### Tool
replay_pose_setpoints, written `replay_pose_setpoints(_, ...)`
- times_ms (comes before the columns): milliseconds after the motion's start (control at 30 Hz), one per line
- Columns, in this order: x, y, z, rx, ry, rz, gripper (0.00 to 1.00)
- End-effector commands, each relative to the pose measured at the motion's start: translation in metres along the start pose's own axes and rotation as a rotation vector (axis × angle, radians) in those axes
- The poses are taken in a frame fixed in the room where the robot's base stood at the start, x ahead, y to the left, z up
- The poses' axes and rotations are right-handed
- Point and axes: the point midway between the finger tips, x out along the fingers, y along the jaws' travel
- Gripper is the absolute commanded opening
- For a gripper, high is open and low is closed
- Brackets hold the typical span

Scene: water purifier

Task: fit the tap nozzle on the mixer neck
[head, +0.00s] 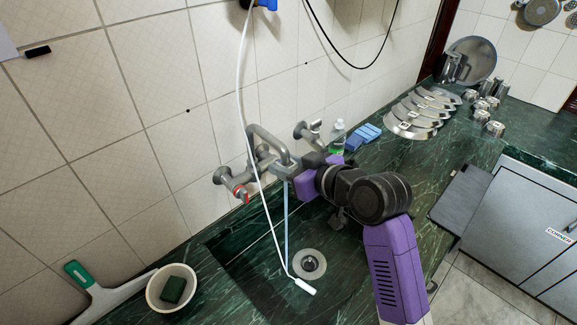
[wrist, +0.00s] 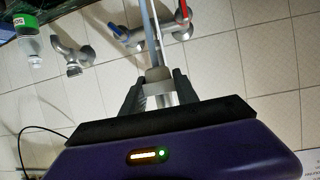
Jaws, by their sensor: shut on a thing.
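The mixer (head: 230,178) is a grey metal tap on the tiled wall with a red-marked handle. Its curved neck (head: 270,138) arches out over the sink. The tap nozzle (head: 284,171), a small pale grey piece, is at or just below the neck's end, with a thin pale blue tube hanging from it. My gripper (head: 292,178) reaches in from the right and is shut on the nozzle. In the wrist view, the nozzle (wrist: 158,77) sits between both fingers (wrist: 158,92), with the mixer (wrist: 152,35) beyond. I cannot tell whether nozzle and neck touch.
A white cable (head: 248,125) hangs in front of the mixer down into the dark green sink, near its drain (head: 309,263). A second wall valve (head: 307,133), a green bottle (head: 338,138) and blue sponges (head: 363,137) stand behind my gripper. A bowl (head: 154,299) is at lower left.

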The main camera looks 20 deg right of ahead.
Motion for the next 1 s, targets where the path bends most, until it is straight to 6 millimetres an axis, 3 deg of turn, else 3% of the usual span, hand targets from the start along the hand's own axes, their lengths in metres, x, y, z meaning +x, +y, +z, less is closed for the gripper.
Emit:
replay_pose_setpoints(67, 0.002, 0.000, -0.001, 0.000, 0.000, 0.000, 0.00)
replay_pose_setpoints(100, 0.002, 0.000, -0.001, 0.000, 0.000, 0.000, 0.44)
replay_pose_setpoints(200, 0.001, 0.000, 0.000, 0.000, 0.000, 0.000, 0.61)
replay_pose_setpoints(567, -0.002, 0.000, 0.000, 0.000, 0.001, 0.001, 0.61)
replay_pose_setpoints(1000, -0.065, 0.001, 0.000, 0.000, 0.002, 0.001, 0.61)
